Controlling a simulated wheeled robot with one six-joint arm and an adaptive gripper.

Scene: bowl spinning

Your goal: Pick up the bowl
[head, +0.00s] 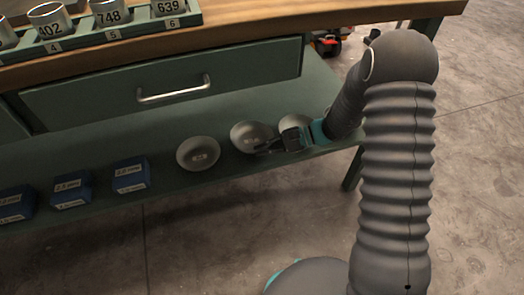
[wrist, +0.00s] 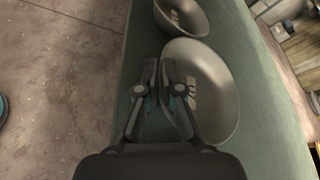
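Three grey bowls stand in a row on the green lower shelf: a left bowl (head: 198,150), a middle bowl (head: 247,132) and a right bowl (head: 292,121). My gripper (head: 262,149) reaches in from the right, at the front rim of the middle bowl. In the wrist view this bowl (wrist: 215,85) looks large, with a label inside. My gripper's fingers (wrist: 160,72) are close together there, one on each side of its rim. The contact itself is hard to see. Another bowl (wrist: 185,18) shows farther up. My gripper partly hides the right bowl in the head view.
Several blue boxes (head: 130,176) stand left of the bowls on the shelf. A drawer with a metal handle (head: 173,92) hangs above the shelf. Numbered cans (head: 110,15) stand in a green rack on the tabletop. Open concrete floor lies in front.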

